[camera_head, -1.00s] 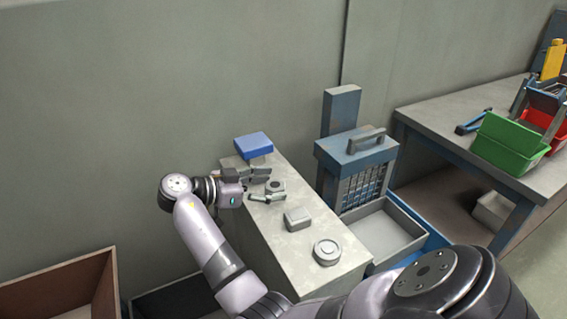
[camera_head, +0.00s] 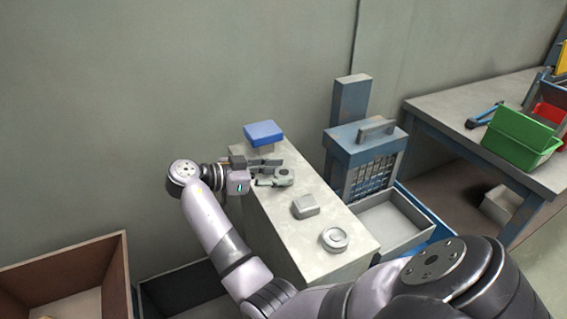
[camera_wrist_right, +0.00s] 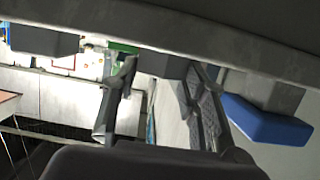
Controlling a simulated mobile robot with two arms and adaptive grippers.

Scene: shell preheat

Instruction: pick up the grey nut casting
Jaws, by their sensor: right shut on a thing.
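The grey nut casting (camera_head: 285,176) is at the far part of the narrow grey bench top in the head view. My right gripper (camera_head: 270,173) reaches it from the left, with its fingers shut on it. I cannot tell any gap between the casting and the bench. In the right wrist view the fingers of my right gripper (camera_wrist_right: 165,105) stand on both sides of a grey block-like form, probably the casting (camera_wrist_right: 163,65). My left gripper is not in view.
A blue-topped block (camera_head: 264,133) stands behind the casting. A grey block (camera_head: 305,206) and a round grey ring piece (camera_head: 335,239) lie nearer on the bench (camera_head: 300,244). A blue caged unit with a tray (camera_head: 385,224) stands right. A brown bin (camera_head: 112,285) is at lower left.

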